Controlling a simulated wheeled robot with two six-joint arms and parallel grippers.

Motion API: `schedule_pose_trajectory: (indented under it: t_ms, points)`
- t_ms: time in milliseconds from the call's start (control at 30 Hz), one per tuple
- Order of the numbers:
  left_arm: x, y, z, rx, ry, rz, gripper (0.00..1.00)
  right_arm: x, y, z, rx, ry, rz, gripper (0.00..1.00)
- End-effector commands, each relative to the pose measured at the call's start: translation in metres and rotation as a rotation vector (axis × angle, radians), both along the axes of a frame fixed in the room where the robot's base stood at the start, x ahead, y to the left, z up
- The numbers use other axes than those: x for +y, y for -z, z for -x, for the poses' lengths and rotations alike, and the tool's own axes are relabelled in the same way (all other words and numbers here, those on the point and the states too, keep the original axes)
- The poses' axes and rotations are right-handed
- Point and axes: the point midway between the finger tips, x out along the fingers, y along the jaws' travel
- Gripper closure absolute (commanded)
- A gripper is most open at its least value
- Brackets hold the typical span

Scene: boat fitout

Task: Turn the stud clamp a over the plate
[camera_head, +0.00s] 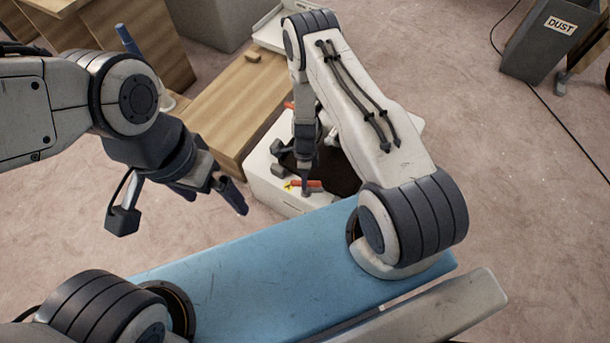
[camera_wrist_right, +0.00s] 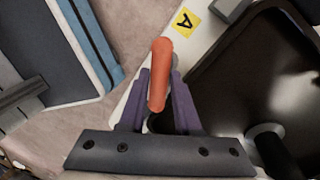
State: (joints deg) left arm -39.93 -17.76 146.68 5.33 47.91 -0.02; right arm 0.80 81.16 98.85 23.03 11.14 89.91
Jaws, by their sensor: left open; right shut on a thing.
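Stud clamp a, with an orange handle (camera_head: 311,184), sits at the near edge of the white box top beside a yellow label marked A (camera_wrist_right: 186,22). In the right wrist view, the orange handle (camera_wrist_right: 160,72) stands between the purple fingers of my right gripper (camera_wrist_right: 161,90), which is shut on it. My right gripper (camera_head: 305,188) also shows in the head view, pointing down. The dark plate (camera_wrist_right: 235,75) lies right of the handle in the wrist view; the arm partly hides it in the head view. My left gripper (camera_head: 213,188) is open and empty, left of the box.
The white box (camera_head: 262,180) stands beyond the blue surface (camera_head: 270,262). Another orange piece (camera_head: 289,104) shows at its far side. A wooden bench (camera_head: 225,100) is behind it. A grey dust bin (camera_head: 545,40) stands far right, with open floor between.

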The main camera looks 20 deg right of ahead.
Motion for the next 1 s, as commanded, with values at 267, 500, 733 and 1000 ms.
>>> schedule_pose_trajectory:
  t_ms: [267, 500, 733, 1000]
  points:
    - [0.0, -0.003, 0.0, 0.0, 0.0, 0.0, 0.0, 0.003, -0.001, 0.004, 0.008, -0.265, -0.002, 1.0]
    - [0.0, -0.003, 0.0, 0.0, 0.0, 0.0, 0.0, 0.003, 0.0, 0.005, 0.009, -0.494, -0.001, 1.0]
    - [0.0, 0.0, 0.0, 0.0, 0.0, 0.0, 0.0, 0.004, 0.0, 0.007, 0.01, -0.708, -0.001, 1.0]
    - [0.0, 0.007, 0.0, 0.0, 0.0, 0.0, 0.0, 0.004, 0.001, 0.008, 0.009, -0.918, -0.002, 1.0]
